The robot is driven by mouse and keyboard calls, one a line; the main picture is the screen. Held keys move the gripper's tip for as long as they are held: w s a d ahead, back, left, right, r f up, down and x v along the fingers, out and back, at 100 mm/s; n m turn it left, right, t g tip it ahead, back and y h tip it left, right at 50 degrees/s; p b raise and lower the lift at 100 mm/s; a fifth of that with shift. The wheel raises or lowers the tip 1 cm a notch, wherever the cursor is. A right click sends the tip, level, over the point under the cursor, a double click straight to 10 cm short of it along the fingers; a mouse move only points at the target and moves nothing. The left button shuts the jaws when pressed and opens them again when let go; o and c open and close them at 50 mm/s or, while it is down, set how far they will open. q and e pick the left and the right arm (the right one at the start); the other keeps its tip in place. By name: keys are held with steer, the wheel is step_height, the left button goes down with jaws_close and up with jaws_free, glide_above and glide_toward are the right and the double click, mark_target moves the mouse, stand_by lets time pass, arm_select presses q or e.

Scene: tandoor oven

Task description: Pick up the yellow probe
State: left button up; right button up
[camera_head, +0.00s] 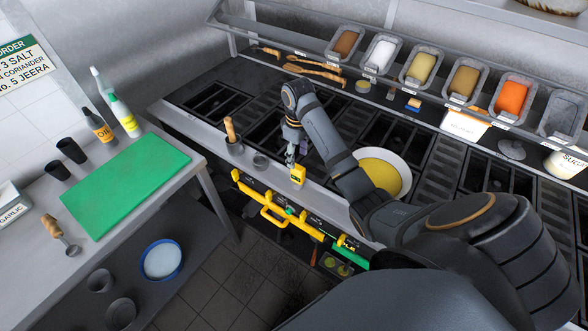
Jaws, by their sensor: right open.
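The yellow probe (298,175) is a small yellow block with a dark patch on its face. It sits at the front edge of the stove counter, above the yellow rail. My right gripper (293,158) points down just above and beside the probe, its fingertips close to the probe's top. The gripper is open. I cannot tell whether a finger touches the probe. My left gripper is not in view.
A white bowl of yellow liquid (378,172) stands right of the probe, partly behind my arm. A metal cup with a wooden-handled tool (232,140) stands to the left. Spice containers (420,65) line the back shelf. A green board (125,183) lies on the left table.

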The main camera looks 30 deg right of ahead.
mark_target(297, 167)
steer(key=f+b, duration=0.2)
steer(key=f, duration=0.1)
steer(key=f+b, duration=0.1)
steer(key=b, duration=0.1)
steer(key=shift+s+f, duration=0.25)
steer(key=shift+s, duration=0.1)
steer(key=shift+w+f+b, duration=0.1)
steer(key=shift+f+b, duration=0.25)
steer(key=shift+b, duration=0.05)
steer(key=shift+w, duration=0.15)
steer(key=shift+f+b, duration=0.35)
steer(key=shift+f, duration=0.1)
step_height(297, 167, down, 4)
steer(key=b, duration=0.3)
steer(key=shift+r+b, duration=0.1)
steer(key=shift+b, duration=0.2)
steer(key=shift+f, duration=0.25)
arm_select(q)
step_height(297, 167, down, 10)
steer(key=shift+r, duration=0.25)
arm_select(e)
steer(key=shift+r, duration=0.1)
jaws_close()
